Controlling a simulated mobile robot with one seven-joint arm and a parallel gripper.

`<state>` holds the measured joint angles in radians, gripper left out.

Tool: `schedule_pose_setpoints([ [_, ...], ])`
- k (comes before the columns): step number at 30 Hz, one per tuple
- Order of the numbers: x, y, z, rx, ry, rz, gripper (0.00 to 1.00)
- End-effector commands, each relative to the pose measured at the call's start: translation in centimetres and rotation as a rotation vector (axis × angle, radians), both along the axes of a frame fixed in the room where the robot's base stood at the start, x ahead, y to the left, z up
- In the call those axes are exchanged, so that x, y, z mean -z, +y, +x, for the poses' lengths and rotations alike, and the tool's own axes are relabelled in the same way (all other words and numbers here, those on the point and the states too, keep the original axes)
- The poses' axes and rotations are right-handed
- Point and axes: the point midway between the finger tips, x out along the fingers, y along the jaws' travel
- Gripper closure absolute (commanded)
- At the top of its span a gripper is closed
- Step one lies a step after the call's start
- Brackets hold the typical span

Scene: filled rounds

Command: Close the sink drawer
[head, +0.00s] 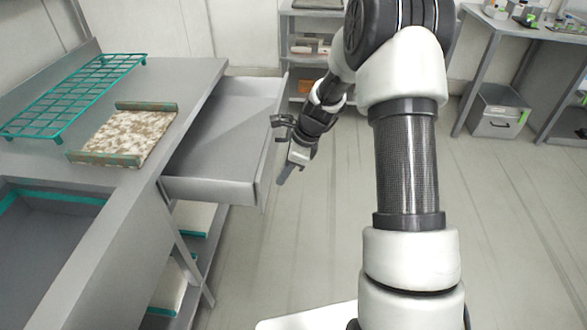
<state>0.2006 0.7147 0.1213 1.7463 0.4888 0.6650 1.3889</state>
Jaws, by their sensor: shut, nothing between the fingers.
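The sink drawer (213,190) is grey and stands pulled out to the right from under the grey counter. Its inside looks empty. The sink basin (45,235) with a teal edge is at the lower left. My gripper (282,180) is shut and empty, pointing down just right of the drawer's outer front panel (272,140). Part of the wrist overlaps the panel's edge in the picture; I cannot tell whether it touches.
A teal wire rack (75,95) and a speckled mat with green end bars (125,133) lie on the counter. Shelves (190,218) sit below the drawer. A grey bin (497,112) stands under the right table (520,28). The floor (300,250) right of the drawer is clear.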

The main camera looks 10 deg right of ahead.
Motion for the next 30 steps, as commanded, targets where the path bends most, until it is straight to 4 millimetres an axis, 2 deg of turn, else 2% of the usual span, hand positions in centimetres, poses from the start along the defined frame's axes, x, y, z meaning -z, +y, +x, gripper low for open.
schedule_pose_setpoints([
  [3, -0.1, 1.4, 0.5, -0.002, -0.002, -0.001, 1.00],
  [6, -0.1, 2.0, 0.7, -0.001, -0.002, -0.002, 1.00],
  [22, -0.2, 2.8, 0.9, -0.002, 0.000, -0.001, 1.00],
  [26, -0.4, 4.4, 1.4, -0.006, -0.002, -0.001, 1.00],
  [30, -0.5, 7.5, 2.3, -0.008, -0.001, 0.000, 1.00],
])
